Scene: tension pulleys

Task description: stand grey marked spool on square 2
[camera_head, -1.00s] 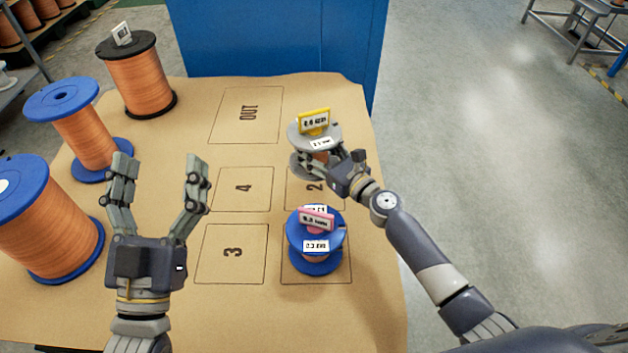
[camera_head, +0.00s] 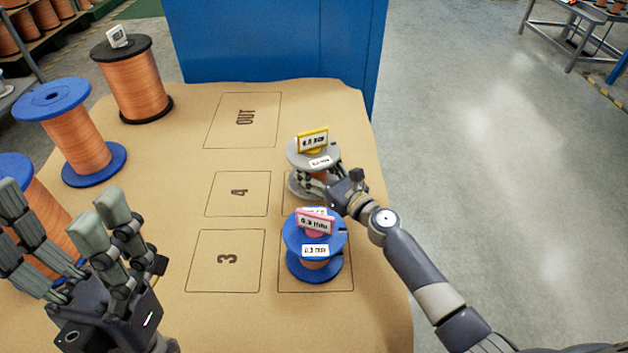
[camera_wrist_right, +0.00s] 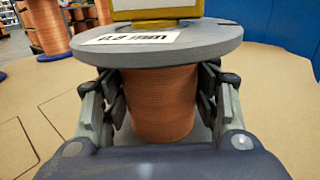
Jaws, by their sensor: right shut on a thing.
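The grey marked spool (camera_head: 313,153) has grey flanges, copper wire, a white label and a yellow tag on top. In the right wrist view the fingers (camera_wrist_right: 160,105) press both sides of the copper winding (camera_wrist_right: 160,98) below the upper flange. Whether the lower flange touches the board cannot be told. My left gripper (camera_head: 60,235) is open and empty at the lower left.
A blue spool (camera_head: 315,235) with a pink tag stands on the square just in front. Squares 3 (camera_head: 226,262), 4 (camera_head: 238,193) and OUT (camera_head: 243,119) are empty. Large spools (camera_head: 134,80) stand along the left. A blue cabinet (camera_head: 275,40) is behind.

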